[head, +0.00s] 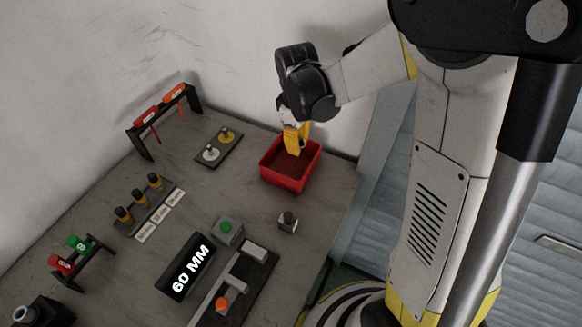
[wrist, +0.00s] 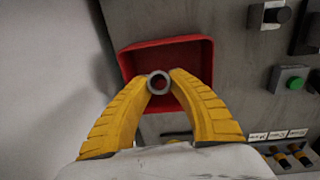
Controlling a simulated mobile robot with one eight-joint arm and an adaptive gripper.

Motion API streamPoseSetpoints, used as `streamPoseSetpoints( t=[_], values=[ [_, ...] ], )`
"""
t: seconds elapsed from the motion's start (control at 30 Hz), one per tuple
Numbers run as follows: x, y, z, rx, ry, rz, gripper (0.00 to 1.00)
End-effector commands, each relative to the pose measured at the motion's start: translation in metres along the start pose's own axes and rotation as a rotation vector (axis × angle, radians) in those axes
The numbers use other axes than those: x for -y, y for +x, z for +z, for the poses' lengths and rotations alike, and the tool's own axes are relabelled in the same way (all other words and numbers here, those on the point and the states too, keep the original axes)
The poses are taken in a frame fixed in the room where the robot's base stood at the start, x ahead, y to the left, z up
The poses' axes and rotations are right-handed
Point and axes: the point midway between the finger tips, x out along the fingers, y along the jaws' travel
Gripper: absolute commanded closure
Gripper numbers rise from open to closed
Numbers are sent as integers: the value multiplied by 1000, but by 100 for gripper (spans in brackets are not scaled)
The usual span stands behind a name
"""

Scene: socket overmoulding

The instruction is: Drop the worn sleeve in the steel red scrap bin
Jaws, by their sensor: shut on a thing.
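The red scrap bin (head: 290,180) is an open box at the back right of the bench. In the wrist view the bin (wrist: 207,60) lies beyond my fingertips. My gripper (head: 294,150) has yellow fingers and points down over the bin. In the wrist view my gripper (wrist: 159,83) is shut on a small grey ring-shaped sleeve (wrist: 151,85). The sleeve shows over the bin's opening in that view. In the head view the sleeve cannot be made out. How far it is above the bin floor is hard to tell.
A plate with two knobs (head: 219,146) sits left of the bin, before a rack with red-handled tools (head: 160,107). A small grey block with a dark knob (head: 288,222) and a green button box (head: 227,231) stand nearer. The wall rises behind the bin.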

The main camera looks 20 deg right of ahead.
Motion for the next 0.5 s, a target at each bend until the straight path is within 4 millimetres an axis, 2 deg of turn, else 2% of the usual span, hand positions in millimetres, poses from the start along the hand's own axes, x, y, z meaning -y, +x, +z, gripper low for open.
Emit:
streamPoseSetpoints(
  t=[0.03, 0.2, 0.47, 0.5],
  values=[
    [1, 11, 0, 0, 0, 0, 94],
    [2, 24, 0, 0, 0, 0, 94],
    [2, 24, 0, 0, 0, 0, 94],
    [2, 24, 0, 0, 0, 0, 71]
  ],
)
